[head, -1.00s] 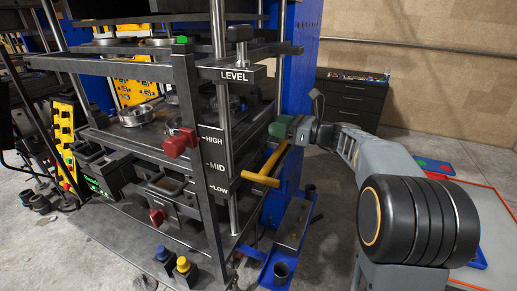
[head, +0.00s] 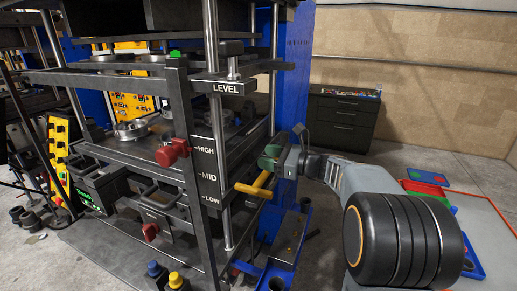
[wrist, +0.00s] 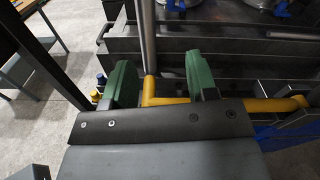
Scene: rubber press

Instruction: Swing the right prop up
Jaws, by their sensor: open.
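The yellow prop (head: 251,190) is low at the right front post of the press, beside the level plate, with its crossbar angled down to the left. In the wrist view the yellow prop (wrist: 264,104) runs sideways, with a short stub rising between the fingers. My gripper (head: 270,157) has green fingers and is at the prop's upper right end. In the wrist view my gripper (wrist: 158,78) is open, with one finger on each side of the stub. Whether the fingers touch it I cannot tell.
The level plate (head: 207,170) marked HIGH, MID and LOW stands left of the prop. A red knob (head: 172,152) sticks out further left. A blue tray (head: 283,262) is below the prop. A dark drawer cabinet (head: 343,118) stands behind; floor between is open.

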